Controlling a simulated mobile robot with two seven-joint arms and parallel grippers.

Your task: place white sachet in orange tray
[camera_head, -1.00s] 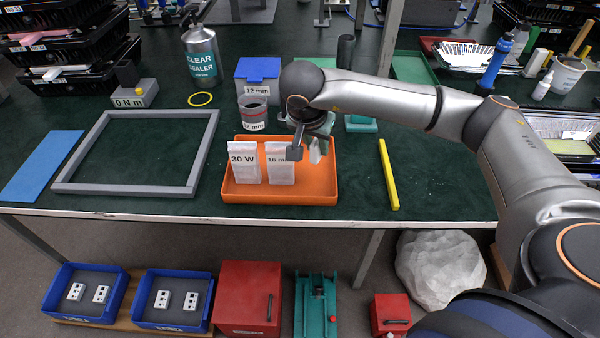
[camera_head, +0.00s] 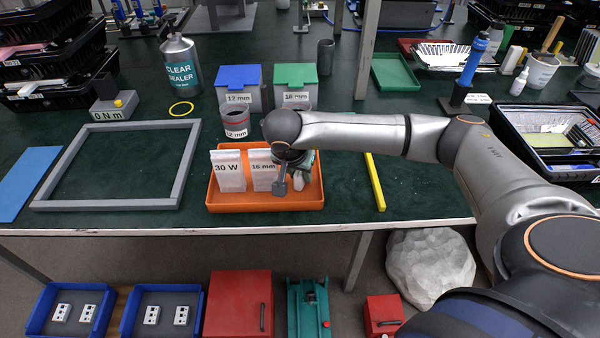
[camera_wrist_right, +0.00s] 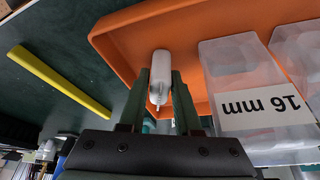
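The orange tray (camera_head: 262,207) stands near the front edge of the table, and its wall shows in the wrist view (camera_wrist_right: 120,50). My right gripper (camera_head: 292,184) is low over the tray's right part. In the wrist view its two green fingers (camera_wrist_right: 160,95) are shut on a small white sachet (camera_wrist_right: 160,72), one finger on each side. The sachet (camera_head: 299,180) is partly hidden by the gripper in the head view. I cannot tell whether it touches the tray floor. My left gripper is not in view.
Two upright clear bags, marked 30 W (camera_head: 228,180) and 16 mm (camera_head: 263,177), stand in the tray left of my gripper. A yellow bar (camera_head: 375,182) lies right of the tray. A grey frame (camera_head: 118,205) lies left.

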